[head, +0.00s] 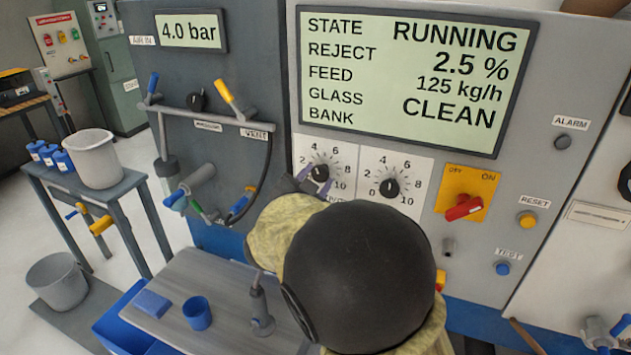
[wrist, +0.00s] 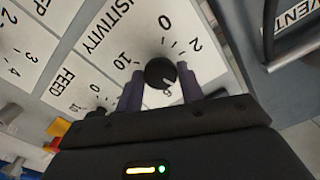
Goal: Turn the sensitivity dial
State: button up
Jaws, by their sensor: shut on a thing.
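The sensitivity dial (head: 320,173) is a round black knob on a white numbered plate, left of a similar feed dial (head: 389,188). In the wrist view the sensitivity dial (wrist: 160,72) sits between my two purple-grey fingers, below the printed 0 and right of the 10. My gripper (head: 315,184) is shut on this dial, one finger on each side; it also shows in the wrist view (wrist: 161,86). A pale mark shows on the dial's lower side there, but its exact setting is hard to tell. My arm hides part of the plate's label in the head view.
A display (head: 405,75) above reads RUNNING, 2.5 %, 125 kg/h and CLEAN. A red switch (head: 464,208) on a yellow plate is to the right. A valve pipe (head: 200,113) with yellow and blue handles is at the left. A grey shelf (head: 180,290) juts out below.

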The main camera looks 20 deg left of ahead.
jog(key=o, duration=1)
jog(key=shift+s, duration=0.1)
jog(key=s+b, duration=0.1)
jog(key=s, duration=0.4)
jog(key=s+a+b, duration=0.1)
jog(key=s, duration=0.5)
jog(key=s+b, duration=0.1)
jog(key=s, duration=0.5)
jog(key=shift+s+a+b, duration=0.1)
jog(key=shift+a+b, duration=0.15)
jog(key=shift+b, duration=0.05)
